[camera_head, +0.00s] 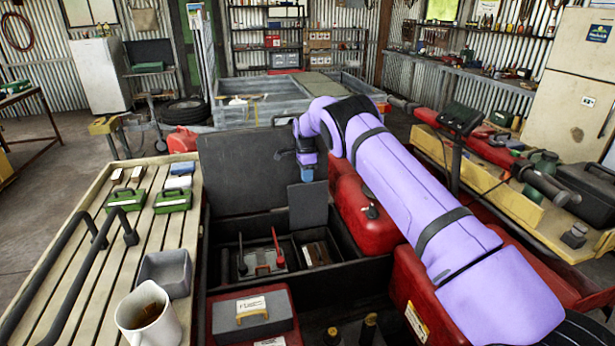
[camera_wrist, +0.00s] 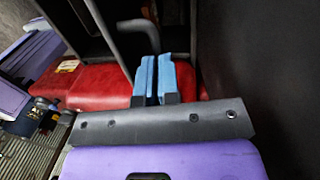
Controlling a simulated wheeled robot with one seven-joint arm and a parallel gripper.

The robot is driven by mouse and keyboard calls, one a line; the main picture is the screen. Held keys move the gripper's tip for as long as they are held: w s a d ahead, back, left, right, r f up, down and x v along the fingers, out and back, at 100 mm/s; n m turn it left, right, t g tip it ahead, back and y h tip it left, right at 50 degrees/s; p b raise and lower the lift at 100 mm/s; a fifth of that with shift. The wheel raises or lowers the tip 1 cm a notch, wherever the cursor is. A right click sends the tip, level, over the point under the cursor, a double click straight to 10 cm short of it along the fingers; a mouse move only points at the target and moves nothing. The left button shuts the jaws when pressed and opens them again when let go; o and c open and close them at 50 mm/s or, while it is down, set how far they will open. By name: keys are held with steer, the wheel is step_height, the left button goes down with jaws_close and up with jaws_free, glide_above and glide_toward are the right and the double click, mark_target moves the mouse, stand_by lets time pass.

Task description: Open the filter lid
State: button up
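I cannot tell for sure which part is the filter lid. A grey lid-like block with a handle and a white label (camera_head: 254,312) sits on a red box at the bottom of the head view. A small dark panel (camera_head: 308,207) stands upright beside the inner compartments of the open dark box. My gripper (camera_head: 306,174) is just above this panel's top edge; contact is unclear. In the wrist view, my gripper's blue fingers (camera_wrist: 156,78) are close together with a narrow gap. A grey bent bar (camera_wrist: 140,30) shows at the fingertips; whether they hold it is unclear.
The dark box (camera_head: 345,277) has a large raised lid (camera_head: 240,170) behind it. A red tank (camera_head: 365,212) lies close on the right, also in the wrist view (camera_wrist: 100,88). A slatted rack (camera_head: 75,245) on the left carries a mug (camera_head: 148,318) and a grey bin (camera_head: 165,272).

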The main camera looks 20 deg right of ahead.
mark_target(307, 185)
steer(key=o, duration=0.3)
steer(key=f, duration=0.1)
steer(key=s+f, duration=0.1)
steer(key=f, duration=0.1)
steer(key=shift+s+a+g, duration=0.2)
steer(key=shift+g, duration=0.1)
steer(key=shift+r, duration=0.15)
steer(key=v, duration=1.3)
steer(key=shift+d+r, duration=0.2)
steer(key=shift+r, duration=0.15)
steer(key=shift+w, duration=0.1)
